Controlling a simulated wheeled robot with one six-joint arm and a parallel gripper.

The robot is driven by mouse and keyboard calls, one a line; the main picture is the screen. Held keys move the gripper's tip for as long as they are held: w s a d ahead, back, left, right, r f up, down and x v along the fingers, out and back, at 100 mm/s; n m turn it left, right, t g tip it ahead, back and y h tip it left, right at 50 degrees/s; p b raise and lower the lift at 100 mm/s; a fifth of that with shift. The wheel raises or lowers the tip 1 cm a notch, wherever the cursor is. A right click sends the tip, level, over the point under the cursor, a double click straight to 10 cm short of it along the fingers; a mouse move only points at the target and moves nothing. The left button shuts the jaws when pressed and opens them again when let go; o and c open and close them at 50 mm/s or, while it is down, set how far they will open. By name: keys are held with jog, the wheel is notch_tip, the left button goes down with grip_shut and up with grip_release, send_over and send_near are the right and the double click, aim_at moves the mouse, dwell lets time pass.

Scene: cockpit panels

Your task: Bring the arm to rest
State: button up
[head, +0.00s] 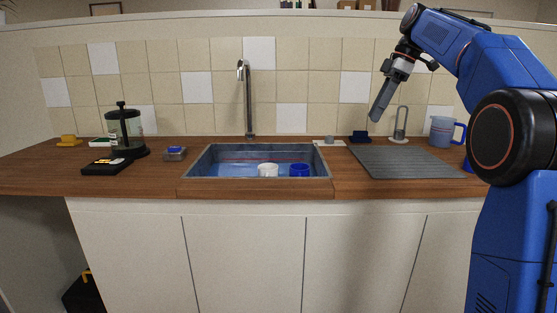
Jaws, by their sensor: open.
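My blue arm (445,35) comes in from the right and reaches up, then bends down over the right part of the counter. My gripper (377,116) hangs from its end, pointing down and slightly left. It is empty and in the air, in front of the tiled wall as seen in the head view. The fingers overlap from this side, so the gap between them is hard to see. The fingertips appear above a dark blue object (360,136) and the grey ribbed mat (405,162), apart from both.
The sink (322,165) holds a white cup (268,170) and a blue cup (299,170) below a tall faucet (249,100). A metal stand (400,125) and a blue jug (442,130) are at right. A French press (124,130) stands at left.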

jog(key=s+a+f+m+t+h, duration=0.1)
jog(key=s+f+m, duration=0.4)
jog(key=s, duration=0.6)
jog(key=s+a+f+m+t+h, duration=0.1)
jog(key=s+f+m, duration=0.3)
jog(key=s+f, duration=0.55)
jog(key=s+d+f+m+t+h, duration=0.2)
jog(key=s+f+m, duration=0.4)
jog(key=s+f, duration=1.3)
jog(key=shift+s+f, duration=0.25)
jog(key=shift+s, duration=0.8)
